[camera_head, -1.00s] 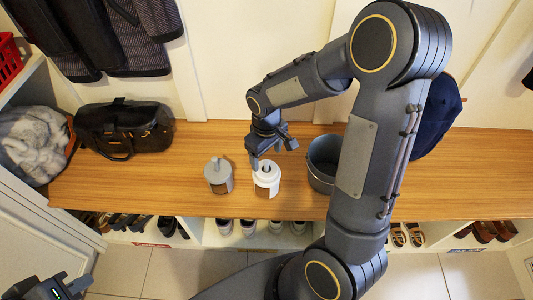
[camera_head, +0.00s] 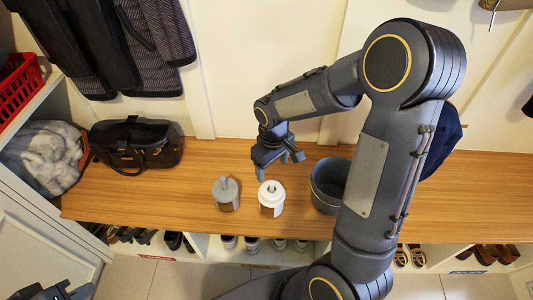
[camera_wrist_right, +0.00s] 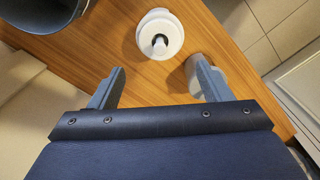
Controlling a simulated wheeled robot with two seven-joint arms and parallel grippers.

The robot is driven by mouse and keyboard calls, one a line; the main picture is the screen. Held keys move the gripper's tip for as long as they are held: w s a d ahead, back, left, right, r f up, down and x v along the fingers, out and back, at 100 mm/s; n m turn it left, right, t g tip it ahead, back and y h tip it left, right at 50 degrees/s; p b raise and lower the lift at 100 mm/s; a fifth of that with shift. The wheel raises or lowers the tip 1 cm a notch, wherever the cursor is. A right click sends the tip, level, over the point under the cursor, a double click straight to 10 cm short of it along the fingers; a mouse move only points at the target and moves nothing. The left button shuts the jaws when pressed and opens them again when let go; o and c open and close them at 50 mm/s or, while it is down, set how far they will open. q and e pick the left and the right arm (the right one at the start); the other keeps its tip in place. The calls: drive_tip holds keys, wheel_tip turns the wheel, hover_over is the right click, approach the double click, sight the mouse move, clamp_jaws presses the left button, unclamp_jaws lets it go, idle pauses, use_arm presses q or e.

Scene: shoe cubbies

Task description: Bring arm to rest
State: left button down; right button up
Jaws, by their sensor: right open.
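My right gripper (camera_head: 265,168) is open and empty above the wooden bench, just behind the white-lidded canister (camera_head: 271,199). In the right wrist view its two fingers (camera_wrist_right: 160,85) are spread apart with bare bench between them. The white-lidded canister (camera_wrist_right: 158,40) stands upright beyond the fingertips, apart from them. A grey-lidded canister (camera_head: 226,195) stands upright to its left; in the wrist view a pale canister (camera_wrist_right: 190,72) is partly hidden by the right-hand finger. My left gripper (camera_head: 52,291) shows only partly at the bottom left corner, cut off by the frame edge.
A dark grey bucket (camera_head: 328,186) stands on the bench (camera_head: 185,212) right of the canisters, close to my right arm. A black bag (camera_head: 135,146) and grey fabric (camera_head: 42,155) lie at the left. Shoes fill the cubbies below. Bench left of the canisters is clear.

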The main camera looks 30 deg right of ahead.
drive_tip(key=s+a+r+m+t+y, duration=0.2)
drive_tip(key=s+r+m+t, duration=0.1)
drive_tip(key=s+r, duration=0.5)
drive_tip(key=s+a+r+m+t+y, duration=0.25)
drive_tip(key=s+r, duration=0.35)
drive_tip(key=s, duration=0.3)
wheel_tip(320, 180, up, 15)
drive_tip(key=p, duration=1.5)
drive_tip(key=shift+d+r+n+h+p, duration=0.15)
drive_tip(key=shift+d+n+h+p, duration=0.05)
drive_tip(key=shift+n+h+p, duration=0.2)
